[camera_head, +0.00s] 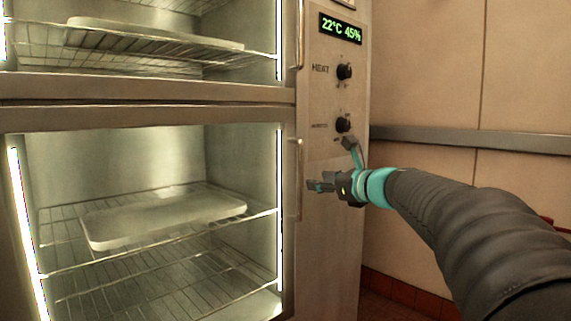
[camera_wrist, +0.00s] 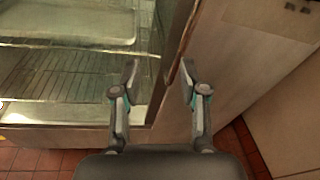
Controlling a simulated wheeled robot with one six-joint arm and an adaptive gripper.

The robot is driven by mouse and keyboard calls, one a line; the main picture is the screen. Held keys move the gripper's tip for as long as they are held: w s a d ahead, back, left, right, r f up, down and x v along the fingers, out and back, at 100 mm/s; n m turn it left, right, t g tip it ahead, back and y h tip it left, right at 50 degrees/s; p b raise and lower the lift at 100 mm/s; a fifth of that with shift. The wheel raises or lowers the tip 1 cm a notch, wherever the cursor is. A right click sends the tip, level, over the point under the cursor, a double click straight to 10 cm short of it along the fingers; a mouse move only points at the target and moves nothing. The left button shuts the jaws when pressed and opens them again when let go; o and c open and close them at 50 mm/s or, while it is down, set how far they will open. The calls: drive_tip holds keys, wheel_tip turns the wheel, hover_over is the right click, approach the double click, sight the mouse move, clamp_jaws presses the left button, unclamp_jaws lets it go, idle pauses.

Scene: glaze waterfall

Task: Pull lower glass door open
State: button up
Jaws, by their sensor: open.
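The lower glass door (camera_head: 150,255) fills the lower left of the head view and looks shut, flush with the cabinet front. Its upright metal handle (camera_head: 299,180) is on the right edge of the frame. My gripper (camera_head: 316,186) is just right of the handle in the head view, fingers pointing left at it. In the wrist view my gripper (camera_wrist: 159,72) is open, its two fingers spread either side of the door's edge. A thin upright strip, perhaps the handle, shows between them near the right finger. I cannot tell whether either finger touches it.
The upper glass door (camera_head: 140,60) is above, with its own handle (camera_head: 300,35). The control panel has a green display (camera_head: 341,28) and two black knobs (camera_head: 344,72), close above my gripper. A wall rail (camera_head: 430,135) runs at right. Red tiled floor (camera_wrist: 40,158) lies below.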

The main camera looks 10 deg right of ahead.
drive_tip(key=w+d+r+m+t, duration=0.2)
drive_tip(key=w+d+m, duration=0.1)
drive_tip(key=w, duration=0.1)
drive_tip(key=p+x, duration=0.2)
drive_tip(key=x, duration=1.1)
clamp_jaws()
